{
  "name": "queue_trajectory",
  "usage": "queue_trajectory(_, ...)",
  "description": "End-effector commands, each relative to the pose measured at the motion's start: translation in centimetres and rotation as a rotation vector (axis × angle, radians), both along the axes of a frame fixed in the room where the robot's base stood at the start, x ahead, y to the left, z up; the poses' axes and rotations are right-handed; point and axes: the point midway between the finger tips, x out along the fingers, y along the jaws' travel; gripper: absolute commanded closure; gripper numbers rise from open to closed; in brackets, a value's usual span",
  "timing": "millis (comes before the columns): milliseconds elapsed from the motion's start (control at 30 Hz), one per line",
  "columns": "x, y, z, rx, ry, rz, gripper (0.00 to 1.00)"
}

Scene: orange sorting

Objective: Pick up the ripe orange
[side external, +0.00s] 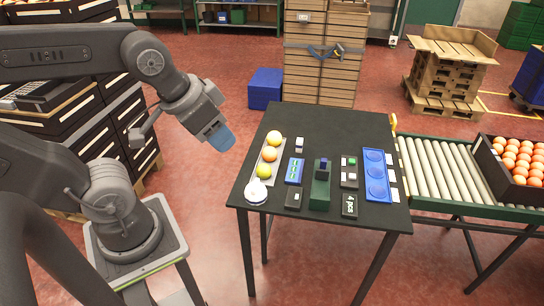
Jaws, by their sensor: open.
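A row of fruit sits on a pale narrow tray (277,157) at the left side of the black table. My gripper (221,138), with blue fingers, is open and empty.
A white round device (256,191) stands at the table's near left corner. A blue tray (291,171), a dark green upright device (320,185) and a blue tray with round hollows (376,175) stand to the right. The table's far part (330,122) is clear.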

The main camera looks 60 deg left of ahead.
Motion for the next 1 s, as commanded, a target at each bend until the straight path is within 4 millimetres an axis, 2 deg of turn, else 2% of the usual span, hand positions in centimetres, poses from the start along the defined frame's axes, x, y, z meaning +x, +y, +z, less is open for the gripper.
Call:
queue_trajectory(433,0.0,0.0,0.0,0.0,0.0,0.0,0.57)
queue_trajectory(667,0.0,0.0,0.0,0.0,0.0,0.0,0.36)
queue_trajectory(900,0.1,0.0,0.0,-0.001,0.001,0.005,0.36)
queue_trajectory(1000,1.1,0.4,0.0,-0.017,0.009,0.048,0.36)
